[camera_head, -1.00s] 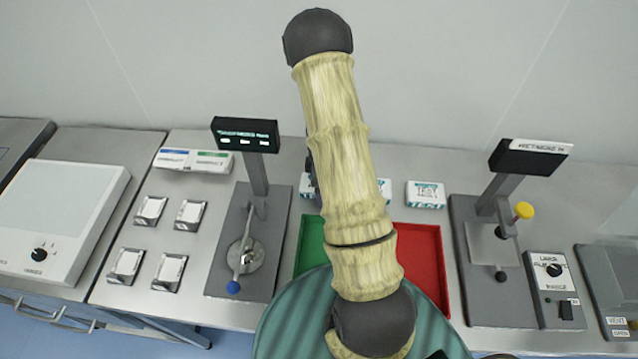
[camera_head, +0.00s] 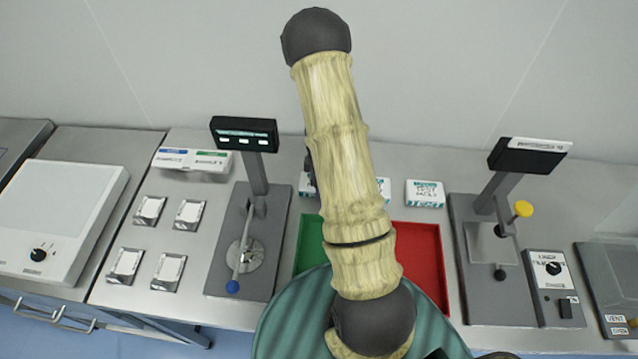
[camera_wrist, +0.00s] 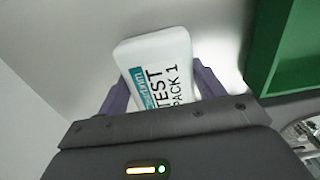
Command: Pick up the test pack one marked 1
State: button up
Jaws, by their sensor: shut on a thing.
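The test pack one (camera_wrist: 160,62) is a white, rounded pack with a teal patch and the print "TEST PACK 1", seen in the wrist view. My gripper (camera_wrist: 161,88) is shut on it, with a purple finger along each side of the pack. In the head view my bamboo-patterned arm hides most of the gripper and the held pack. Whether the pack is clear of the bench cannot be told for certain.
Another white test pack (camera_head: 425,194) lies on the bench to the right, and one more (camera_head: 384,189) is partly hidden by my arm. A green tray (camera_head: 309,240) and red tray (camera_head: 420,255) stand in front. Devices with upright posts flank them (camera_head: 258,175) (camera_head: 487,195).

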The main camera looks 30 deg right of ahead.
notch_tip(320, 180, up, 10)
jog(key=shift+b, duration=1.1)
